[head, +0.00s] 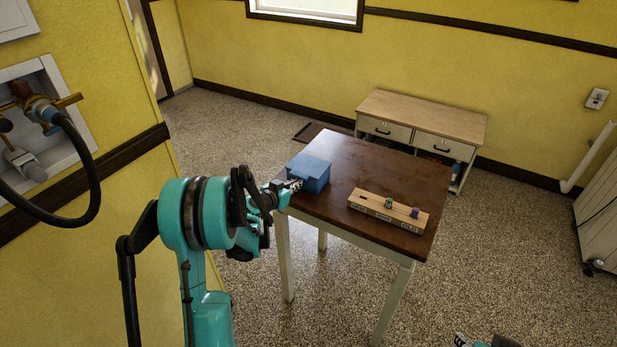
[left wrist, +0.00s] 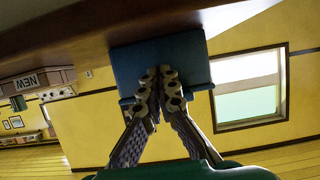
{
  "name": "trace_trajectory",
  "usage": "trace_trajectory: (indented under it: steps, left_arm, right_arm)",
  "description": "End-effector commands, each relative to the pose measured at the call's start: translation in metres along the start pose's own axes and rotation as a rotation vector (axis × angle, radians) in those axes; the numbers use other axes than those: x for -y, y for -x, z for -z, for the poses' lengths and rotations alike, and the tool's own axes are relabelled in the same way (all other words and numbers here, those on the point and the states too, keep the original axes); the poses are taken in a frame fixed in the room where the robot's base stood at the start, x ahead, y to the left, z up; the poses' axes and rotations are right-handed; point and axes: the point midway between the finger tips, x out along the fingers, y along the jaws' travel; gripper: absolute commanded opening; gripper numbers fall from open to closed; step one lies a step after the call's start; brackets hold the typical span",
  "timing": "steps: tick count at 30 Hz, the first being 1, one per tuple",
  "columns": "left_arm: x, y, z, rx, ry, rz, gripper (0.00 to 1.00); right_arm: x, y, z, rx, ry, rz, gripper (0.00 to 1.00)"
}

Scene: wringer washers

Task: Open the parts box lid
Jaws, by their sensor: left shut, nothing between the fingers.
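The blue parts box (head: 313,170) stands at the left edge of the wooden table (head: 385,165), and its lid looks closed. In the left wrist view the box (left wrist: 190,55) fills the upper middle. My left gripper (head: 296,184) is at the box's near left side. Its fingertips (left wrist: 160,72) are together with nothing between them, overlapping the box in the picture; whether they touch it I cannot tell. Only a small part of my right gripper (head: 462,340) shows at the bottom edge of the head view, and its finger opening is not clear.
A low cabinet (head: 425,122) stands behind the table. The table's middle and back are clear.

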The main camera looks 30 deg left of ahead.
Motion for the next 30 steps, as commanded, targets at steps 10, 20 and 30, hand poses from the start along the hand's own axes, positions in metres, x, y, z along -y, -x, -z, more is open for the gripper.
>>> trace_trajectory:
  steps: [10, 20, 30]
  left_arm:
    - [0.0, 0.0, 0.0, 0.0, 0.0, 0.0, 0.0]
    - [0.0, 0.001, 0.004, 0.0, 0.0, 0.0, 0.0]
    - [0.0, 0.004, 0.014, 0.0, 0.0, 0.0, 0.0]
  right_arm:
    - [0.0, 0.0, 0.0, 0.0, 0.0, 0.0, 0.4]
    - [0.0, 0.002, 0.002, 0.0, 0.0, 0.0, 0.4]
    - [0.0, 0.008, 0.005, 0.0, 0.0, 0.0, 0.4]
